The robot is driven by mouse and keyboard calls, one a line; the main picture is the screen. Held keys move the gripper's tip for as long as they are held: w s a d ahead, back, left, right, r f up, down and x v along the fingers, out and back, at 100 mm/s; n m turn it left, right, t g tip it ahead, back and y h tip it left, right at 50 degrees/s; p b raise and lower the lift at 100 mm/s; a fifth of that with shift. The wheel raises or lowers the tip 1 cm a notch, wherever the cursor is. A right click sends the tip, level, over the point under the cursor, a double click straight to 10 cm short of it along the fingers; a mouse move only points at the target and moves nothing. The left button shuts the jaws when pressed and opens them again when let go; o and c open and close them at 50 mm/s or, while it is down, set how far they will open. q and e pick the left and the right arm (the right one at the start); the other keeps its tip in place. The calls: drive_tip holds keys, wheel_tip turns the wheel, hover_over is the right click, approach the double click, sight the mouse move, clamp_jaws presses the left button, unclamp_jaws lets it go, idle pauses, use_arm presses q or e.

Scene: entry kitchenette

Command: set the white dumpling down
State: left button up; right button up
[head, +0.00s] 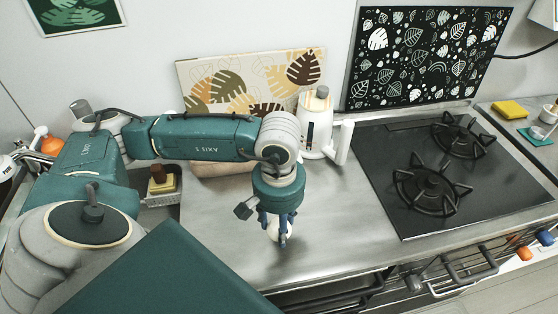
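The white dumpling (273,229) is a small pale rounded shape at the tips of my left gripper (281,237). The gripper points down over the steel counter (334,231), near its front edge. Its dark blue fingers are around the dumpling and hide part of it. I cannot tell from this angle whether the dumpling touches the counter. My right gripper is not in view.
A white kettle (318,126) stands behind the gripper, beside a leaf-patterned board (252,80). A black gas hob (390,182) with two burners lies to the right. A yellow sponge (510,110) is at far right. The counter between gripper and hob is clear.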

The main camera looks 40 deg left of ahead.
use_arm(q)
drive_tip(key=shift+f, duration=1.65)
drive_tip(key=shift+f, duration=0.2)
drive_tip(key=o, duration=1.3)
drive_tip(key=shift+r, duration=0.1)
drive_tip(key=shift+r, duration=0.1)
